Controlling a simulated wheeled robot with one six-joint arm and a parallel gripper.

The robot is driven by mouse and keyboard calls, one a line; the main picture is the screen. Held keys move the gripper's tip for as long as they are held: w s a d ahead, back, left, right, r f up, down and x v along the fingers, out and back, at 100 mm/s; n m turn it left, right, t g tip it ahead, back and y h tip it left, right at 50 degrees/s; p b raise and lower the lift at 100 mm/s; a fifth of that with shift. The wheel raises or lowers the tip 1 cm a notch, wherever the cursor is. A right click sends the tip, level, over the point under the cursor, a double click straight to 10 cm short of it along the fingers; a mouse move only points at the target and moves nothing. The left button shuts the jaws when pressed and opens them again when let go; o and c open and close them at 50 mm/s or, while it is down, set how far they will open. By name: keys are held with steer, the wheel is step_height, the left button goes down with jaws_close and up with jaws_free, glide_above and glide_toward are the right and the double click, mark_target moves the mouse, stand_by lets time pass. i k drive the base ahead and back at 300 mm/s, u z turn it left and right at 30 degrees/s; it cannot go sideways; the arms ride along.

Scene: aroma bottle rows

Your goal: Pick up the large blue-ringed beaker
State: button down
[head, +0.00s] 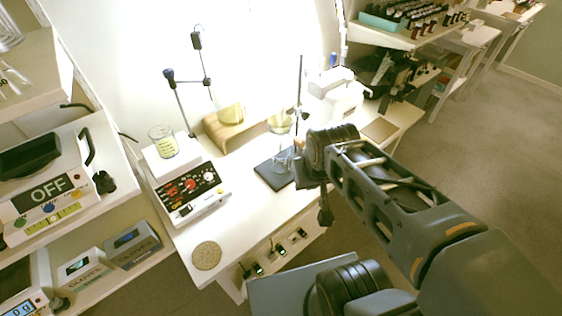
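A clear glass beaker (163,143) with a bluish rim and yellow markings stands upright on the white top of a hot-plate device (186,190) at the left of the white bench. It is the only beaker I see with a blue ring. My gripper (325,216) hangs from the end of my arm near the front right edge of the bench, well to the right of the beaker and apart from it. The gripper is small and dark here, and its fingers cannot be made out clearly.
A glass vessel (279,123) is on a stand with a dark base (271,174) beside my arm. A round cork mat (206,256) lies at the front. A device marked OFF (50,190) stands left.

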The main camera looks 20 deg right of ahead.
mark_target(163, 138)
steer(key=z, duration=0.15)
steer(key=k, duration=0.5)
steer(key=u, duration=1)
steer(key=i, duration=0.5)
steer(key=z, duration=0.05)
